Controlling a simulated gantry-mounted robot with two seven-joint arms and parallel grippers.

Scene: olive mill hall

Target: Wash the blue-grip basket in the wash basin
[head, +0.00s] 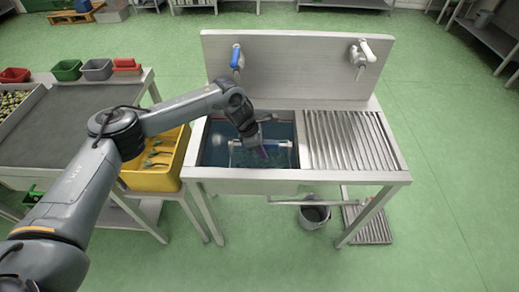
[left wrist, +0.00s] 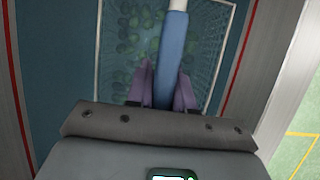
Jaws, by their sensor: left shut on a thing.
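The wash basin (head: 190,157) is the left part of a steel sink unit, with dark blue water or lining inside. The blue-grip basket sits down in the basin; its pale frame (head: 284,143) shows in the head view. In the left wrist view its blue grip (left wrist: 172,60) ends in a white bar, above wire mesh (left wrist: 205,70) with green olives. My left gripper (head: 263,153) reaches into the basin. Its purple fingers (left wrist: 162,85) are shut on the blue grip from both sides. The basket's lower part is hard to make out. My right gripper is not in view.
A blue-handled tap (head: 236,58) and a white-handled tap (head: 362,54) stand on the backsplash. A ribbed drainboard (head: 348,140) to the right is empty. A yellow bin (head: 155,175) with utensils stands left of the basin. A grey bucket (head: 314,214) is under the sink.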

